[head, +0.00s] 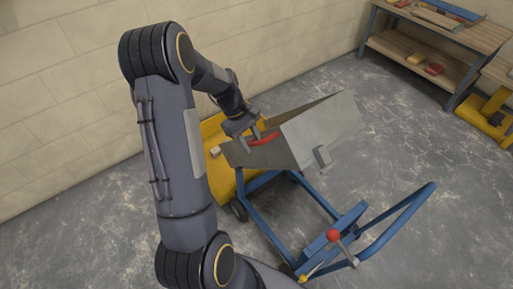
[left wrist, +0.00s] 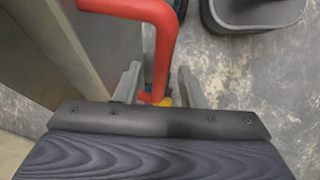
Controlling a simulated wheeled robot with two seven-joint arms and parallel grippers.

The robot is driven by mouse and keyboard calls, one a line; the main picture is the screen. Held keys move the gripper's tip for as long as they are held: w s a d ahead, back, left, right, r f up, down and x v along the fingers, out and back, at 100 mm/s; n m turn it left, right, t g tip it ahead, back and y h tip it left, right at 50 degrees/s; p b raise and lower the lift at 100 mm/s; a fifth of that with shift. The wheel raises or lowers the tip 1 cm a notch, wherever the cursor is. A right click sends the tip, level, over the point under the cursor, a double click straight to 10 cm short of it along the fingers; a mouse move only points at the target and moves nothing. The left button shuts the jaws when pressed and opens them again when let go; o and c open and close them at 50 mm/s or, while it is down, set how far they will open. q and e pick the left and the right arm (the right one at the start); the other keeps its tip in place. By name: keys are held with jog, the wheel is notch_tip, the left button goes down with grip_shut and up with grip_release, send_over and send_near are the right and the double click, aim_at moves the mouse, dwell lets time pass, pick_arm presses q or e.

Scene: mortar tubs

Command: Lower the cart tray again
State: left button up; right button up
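The cart's grey metal tray (head: 318,135) is tilted up on a blue frame (head: 262,222). A red handle (head: 264,138) sits on the tray's side and also shows large in the left wrist view (left wrist: 162,45). My left gripper (head: 254,130) is at this handle. In the left wrist view its two grey fingers (left wrist: 159,88) stand apart on either side of the red bar, with gaps showing, so it is open around the handle. A lever with a red knob (head: 333,235) is on the cart's near end. My right gripper is not in view.
A yellow body (head: 213,128) stands behind the cart, near the wall. A blue push bar (head: 410,222) reaches out to the right. A dark grey tub (left wrist: 254,12) shows in the left wrist view. A workbench (head: 420,48) stands at the back right; the floor between is clear.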

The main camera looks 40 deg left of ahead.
pick_arm(q)
jog(key=x, duration=0.3)
jog(key=shift+d+f, duration=0.1)
jog(key=shift+f, duration=0.25)
grip_shut()
